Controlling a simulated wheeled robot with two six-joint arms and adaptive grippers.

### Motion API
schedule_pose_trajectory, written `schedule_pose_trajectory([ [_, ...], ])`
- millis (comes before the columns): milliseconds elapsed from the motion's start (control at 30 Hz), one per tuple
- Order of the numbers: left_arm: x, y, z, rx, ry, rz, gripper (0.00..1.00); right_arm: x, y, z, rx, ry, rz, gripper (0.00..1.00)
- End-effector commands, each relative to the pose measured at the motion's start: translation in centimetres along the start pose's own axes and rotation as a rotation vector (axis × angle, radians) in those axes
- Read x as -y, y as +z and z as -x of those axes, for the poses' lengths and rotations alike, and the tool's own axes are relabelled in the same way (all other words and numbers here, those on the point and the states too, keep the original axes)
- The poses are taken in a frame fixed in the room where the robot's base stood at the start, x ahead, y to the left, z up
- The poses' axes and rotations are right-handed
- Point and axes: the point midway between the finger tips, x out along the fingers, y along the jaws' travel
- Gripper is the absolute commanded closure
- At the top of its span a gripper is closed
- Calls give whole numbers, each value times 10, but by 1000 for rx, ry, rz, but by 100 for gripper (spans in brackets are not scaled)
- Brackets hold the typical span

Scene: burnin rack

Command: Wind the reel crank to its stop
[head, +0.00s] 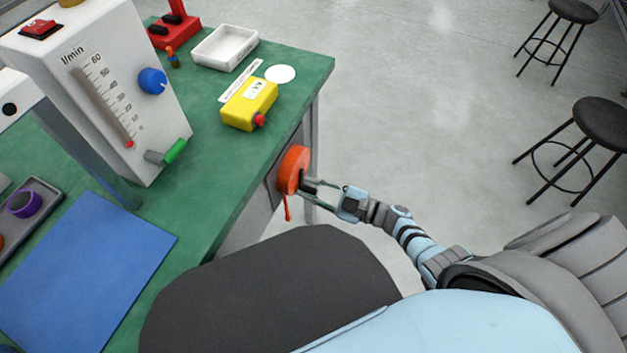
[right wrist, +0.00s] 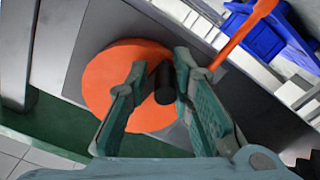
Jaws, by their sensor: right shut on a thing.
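The orange reel (head: 290,168) is mounted on the side of the green-topped bench. It also shows in the right wrist view as an orange disc (right wrist: 105,88). A dark crank handle (right wrist: 165,84) sticks out from the reel's face toward the wrist camera. My right gripper (head: 314,189) is at the reel, with its two green-padded fingers on either side of the handle, shut on it. An orange strip (head: 287,208) hangs down from the reel. The crank's arm and stop cannot be made out. My left gripper is not in view.
The bench (head: 225,172) carries a yellow box with a red button (head: 250,103), a white tray (head: 225,46), a flow meter (head: 105,85) and a blue mat (head: 85,265). A blue bin (right wrist: 262,35) shows in the right wrist view. Black stools stand on open floor at right.

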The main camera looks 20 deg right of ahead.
Motion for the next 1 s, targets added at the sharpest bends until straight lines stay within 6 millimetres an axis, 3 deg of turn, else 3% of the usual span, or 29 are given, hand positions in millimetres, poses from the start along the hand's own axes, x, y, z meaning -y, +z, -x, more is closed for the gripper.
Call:
schedule_pose_trajectory([
  [300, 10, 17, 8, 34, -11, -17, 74, 9, -6, 1, 3, -6, -177, 100],
  [633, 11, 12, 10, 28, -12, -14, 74, 11, -7, 1, 3, -5, -235, 100],
  [933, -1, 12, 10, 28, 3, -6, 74, 10, -7, 1, 2, -4, -235, 100],
  [967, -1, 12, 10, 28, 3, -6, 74, 10, -7, 1, 2, -4, -235, 77],
  [1000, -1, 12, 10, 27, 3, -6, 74, 10, -7, 1, 2, -4, -235, 71],
])
